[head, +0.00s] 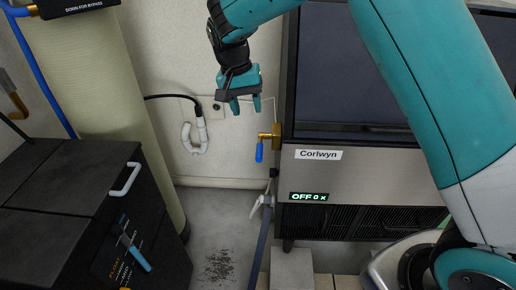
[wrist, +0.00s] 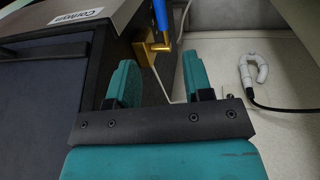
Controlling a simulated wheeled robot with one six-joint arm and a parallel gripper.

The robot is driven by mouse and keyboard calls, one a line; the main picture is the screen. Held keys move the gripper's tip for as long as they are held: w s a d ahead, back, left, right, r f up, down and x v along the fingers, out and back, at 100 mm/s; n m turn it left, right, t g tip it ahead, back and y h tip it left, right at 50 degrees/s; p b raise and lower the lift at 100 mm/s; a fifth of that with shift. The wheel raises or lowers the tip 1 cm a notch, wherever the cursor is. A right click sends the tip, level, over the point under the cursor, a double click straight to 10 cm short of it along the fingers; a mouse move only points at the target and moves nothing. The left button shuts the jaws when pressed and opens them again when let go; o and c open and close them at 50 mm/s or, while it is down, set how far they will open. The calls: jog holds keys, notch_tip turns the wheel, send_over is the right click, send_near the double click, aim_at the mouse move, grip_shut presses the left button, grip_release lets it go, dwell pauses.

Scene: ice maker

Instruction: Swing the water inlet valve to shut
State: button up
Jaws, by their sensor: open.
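The water inlet valve is most likely the brass valve (head: 270,136) with a blue lever (head: 260,152), on the left side of the ice maker (head: 360,180). In the head view its lever hangs down. The wrist view shows the brass body (wrist: 148,50) and the blue lever (wrist: 161,18) beyond the fingertips. My gripper (head: 246,106) is open and empty, above and a little left of the valve in the head view. In the wrist view the fingers (wrist: 157,72) stand apart, with nothing between them and no visible contact with the lever.
A white-handled fitting (head: 257,204) sits lower on the machine's left side. A black cable with a white looped end (head: 195,138) is at the wall. A dark cabinet (head: 60,215) and a beige cylinder (head: 110,90) stand left. Floor (head: 215,225) between is open.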

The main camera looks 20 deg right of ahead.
aim_at(259, 151)
jog(key=d+f, duration=0.1)
jog(key=f, duration=0.3)
jog(key=f+p, duration=0.1)
jog(key=f, duration=0.4)
jog(key=s+d+f, duration=0.1)
jog(key=f, duration=0.4)
jog(key=shift+d+f+p, duration=0.25)
jog(key=shift+d+p, duration=0.1)
jog(key=shift+p, duration=0.05)
grip_shut()
